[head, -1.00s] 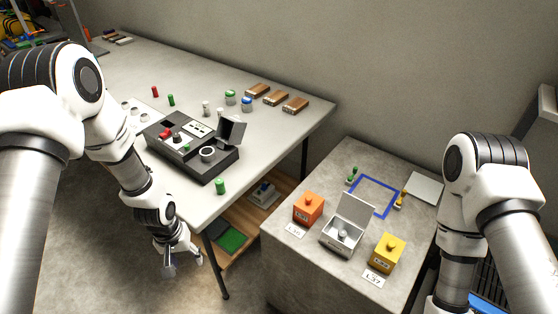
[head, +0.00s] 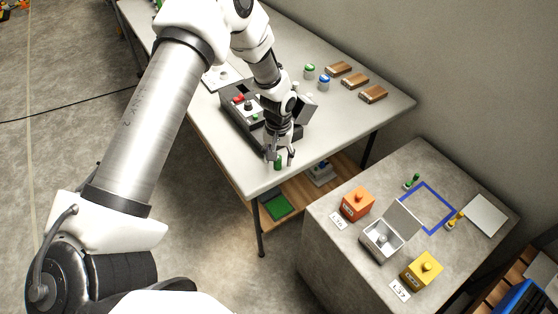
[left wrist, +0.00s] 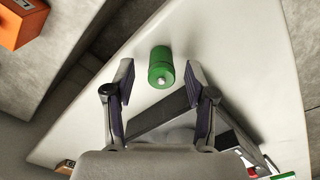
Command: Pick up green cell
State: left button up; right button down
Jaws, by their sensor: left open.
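The green cell (head: 278,163) stands near the front corner of the white table (head: 236,160), beside the black device (head: 236,118). My left gripper (head: 280,157) is over it, fingers pointing down. In the left wrist view the green cell (left wrist: 161,68) lies ahead of the gap between the open fingers of the left gripper (left wrist: 157,85), with a small metal tip showing. The fingers look apart from the cell, one on each side. My right gripper is not in view.
A grey side table (head: 325,215) stands at the right with an orange box (head: 357,204), an open grey box (head: 381,241) and a yellow box (head: 421,271). Jars and wooden blocks (head: 355,80) stand at the back of the white table. The device is close beside my left gripper.

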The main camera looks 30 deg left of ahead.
pick_arm(q)
jog(key=shift+s+r, duration=0.15)
jog(key=shift+c, duration=0.3)
grip_shut()
jog(key=shift+s, duration=0.1)
jog(key=shift+r, duration=0.15)
